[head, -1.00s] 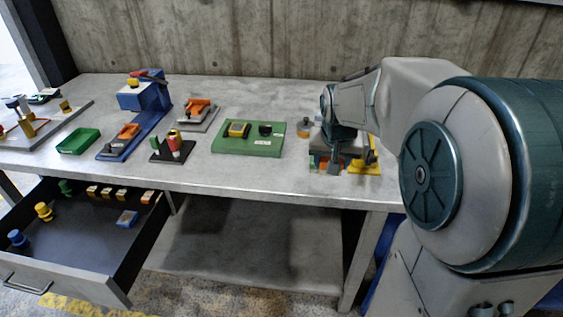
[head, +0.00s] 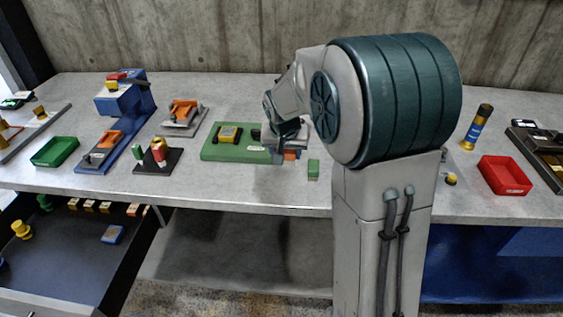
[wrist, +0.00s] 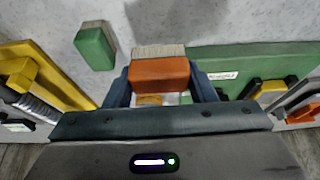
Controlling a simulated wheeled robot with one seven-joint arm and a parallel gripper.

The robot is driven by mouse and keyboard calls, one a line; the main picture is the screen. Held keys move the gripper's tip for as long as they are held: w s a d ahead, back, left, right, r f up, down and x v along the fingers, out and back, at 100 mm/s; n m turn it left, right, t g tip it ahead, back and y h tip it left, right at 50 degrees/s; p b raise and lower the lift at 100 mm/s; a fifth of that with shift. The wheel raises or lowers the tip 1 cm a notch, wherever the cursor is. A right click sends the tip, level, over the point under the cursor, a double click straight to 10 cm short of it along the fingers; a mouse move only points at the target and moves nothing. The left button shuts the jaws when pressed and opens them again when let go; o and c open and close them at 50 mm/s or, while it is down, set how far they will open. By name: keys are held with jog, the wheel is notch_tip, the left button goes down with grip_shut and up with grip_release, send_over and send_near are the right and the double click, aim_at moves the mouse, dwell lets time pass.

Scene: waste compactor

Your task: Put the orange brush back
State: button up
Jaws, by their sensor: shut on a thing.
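The orange brush (wrist: 160,73) is between the two dark blue fingers of my gripper (wrist: 160,85) in the wrist view. Its pale bristles face away from the palm. In the head view a bit of the orange brush (head: 290,155) shows beneath my gripper (head: 287,143), at the right end of a green board (head: 225,154). Much of the gripper is hidden by my arm. I cannot tell how high the brush is above the table. Its storage place is not clearly identifiable.
A yellow fixture (wrist: 45,75) is at the wrist view's left. An open drawer (head: 80,255) is front left.

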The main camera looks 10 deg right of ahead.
aim_at(281, 172)
jog(key=shift+w+a+f, duration=0.45)
jog(key=shift+w, duration=0.15)
jog(key=shift+f, duration=2)
jog(key=shift+f, duration=0.15)
jog(key=shift+f, duration=0.1)
jog(key=o, duration=0.9)
jog(key=shift+o, duration=0.2)
jog(key=shift+r, duration=0.2)
